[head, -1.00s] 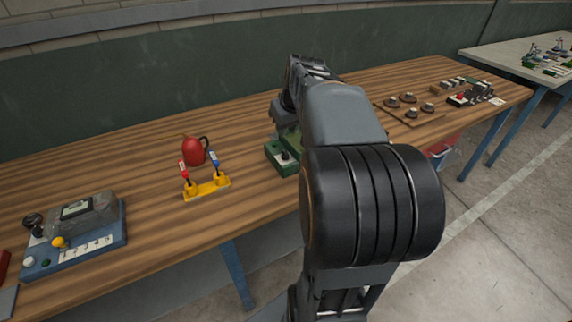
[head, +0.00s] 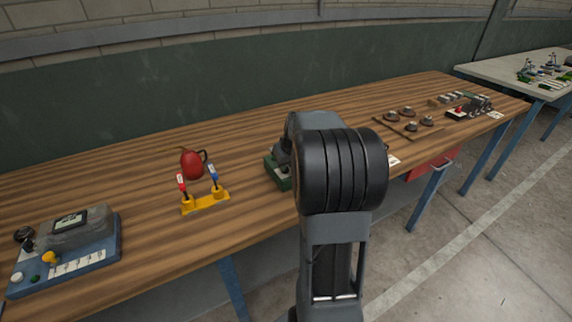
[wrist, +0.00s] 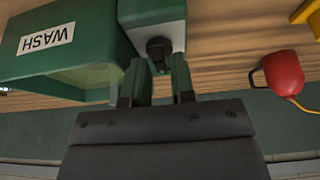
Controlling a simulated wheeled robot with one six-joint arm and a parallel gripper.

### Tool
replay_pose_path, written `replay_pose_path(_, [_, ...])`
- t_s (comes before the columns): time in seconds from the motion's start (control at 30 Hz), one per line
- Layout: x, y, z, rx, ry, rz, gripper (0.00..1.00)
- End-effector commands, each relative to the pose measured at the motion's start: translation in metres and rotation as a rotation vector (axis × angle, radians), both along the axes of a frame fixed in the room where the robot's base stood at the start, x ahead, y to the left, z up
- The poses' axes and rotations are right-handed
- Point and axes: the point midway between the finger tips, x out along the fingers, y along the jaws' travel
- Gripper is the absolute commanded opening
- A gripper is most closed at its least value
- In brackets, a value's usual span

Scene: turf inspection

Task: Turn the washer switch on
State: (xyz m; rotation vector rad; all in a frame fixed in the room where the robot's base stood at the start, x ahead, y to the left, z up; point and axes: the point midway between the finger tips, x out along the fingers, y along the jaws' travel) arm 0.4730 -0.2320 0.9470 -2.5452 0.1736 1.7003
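The green washer box (wrist: 75,45) with an upside-down WASH label (wrist: 46,39) fills the upper left of the wrist view. In the head view, part of the green base (head: 277,173) shows left of my arm, which hides the rest of the washer and my gripper.
A red can (head: 193,164) and a yellow stand with two small levers (head: 205,204) stand to the left on the wooden bench (head: 130,170). A blue control panel (head: 66,265) is farther left. Round dark pieces (head: 409,111) lie to the right.

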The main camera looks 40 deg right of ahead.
Motion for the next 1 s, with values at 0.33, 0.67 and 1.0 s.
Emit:
replay_pose_path(0.33, [0.0021, 0.0001, -0.0055, 0.000, 0.000, 0.001, 0.23])
replay_pose_path(0.67, [0.0021, 0.0000, -0.0053, 0.000, 0.000, 0.001, 0.00])
replay_pose_path(1.0, [0.0021, 0.0004, -0.0047, 0.000, 0.000, -0.024, 0.00])
